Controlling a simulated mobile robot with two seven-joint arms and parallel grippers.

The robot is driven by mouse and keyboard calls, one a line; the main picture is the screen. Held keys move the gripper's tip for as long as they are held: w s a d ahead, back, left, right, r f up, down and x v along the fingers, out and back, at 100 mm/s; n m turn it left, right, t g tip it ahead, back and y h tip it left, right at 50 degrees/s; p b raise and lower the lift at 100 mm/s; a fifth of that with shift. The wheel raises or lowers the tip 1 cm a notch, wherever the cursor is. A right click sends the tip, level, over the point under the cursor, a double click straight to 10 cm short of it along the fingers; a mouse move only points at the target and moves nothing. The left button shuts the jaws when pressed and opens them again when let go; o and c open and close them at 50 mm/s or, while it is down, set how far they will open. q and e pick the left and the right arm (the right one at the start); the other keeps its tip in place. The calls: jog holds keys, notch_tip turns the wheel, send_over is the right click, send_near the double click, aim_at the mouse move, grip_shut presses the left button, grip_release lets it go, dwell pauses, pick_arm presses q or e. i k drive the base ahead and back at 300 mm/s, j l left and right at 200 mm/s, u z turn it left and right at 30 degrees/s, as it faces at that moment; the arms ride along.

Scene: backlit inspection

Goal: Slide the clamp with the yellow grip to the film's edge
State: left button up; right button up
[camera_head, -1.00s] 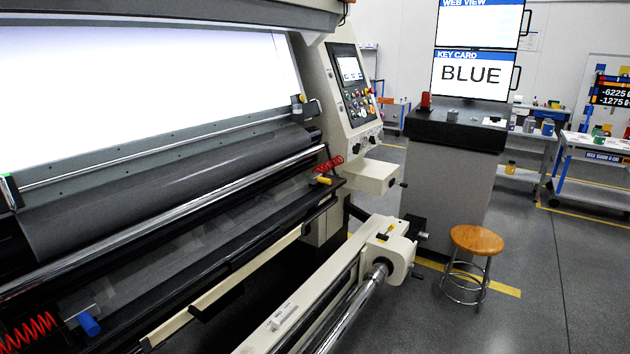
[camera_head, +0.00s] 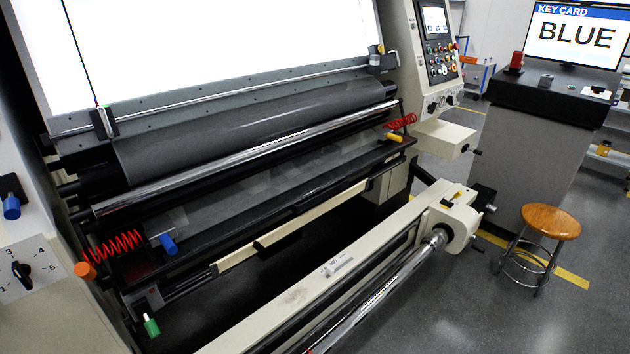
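A small dark clamp (camera_head: 380,64) with a yellowish part on top sits near the right end of the metal rail (camera_head: 240,92), below the bright white panel (camera_head: 220,50). A second clamp (camera_head: 104,122), dark and pale, sits near the rail's left end, with a thin dark line rising from it. Dark grey sheet material (camera_head: 250,125) runs over the roller below the rail; I cannot make out the film's exact edge. A separate yellow handle (camera_head: 394,137) is beside a red coil at the lower right of the rollers. Neither of my grippers is in view.
A cream beam with a steel shaft (camera_head: 400,285) crosses the front. A wooden-topped stool (camera_head: 550,222) stands at right, before a grey cabinet (camera_head: 545,130). A blue handle (camera_head: 168,244) and red coil (camera_head: 115,246) are at lower left. A screen (camera_head: 575,35) reads BLUE.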

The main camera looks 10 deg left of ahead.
aim_at(385, 134)
jog(key=u, duration=0.35)
jog(key=i+l+u, duration=0.15)
jog(key=u, duration=0.3)
jog(key=i+l+u, duration=0.1)
jog(key=l+u, duration=0.25)
jog(key=u, duration=0.15)
jog(key=i+l+u, duration=0.2)
jog(key=l, duration=0.2)
jog(key=l+u, duration=0.2)
jog(key=l, duration=0.2)
jog(key=l+u, duration=0.3)
jog(key=l, duration=1.45)
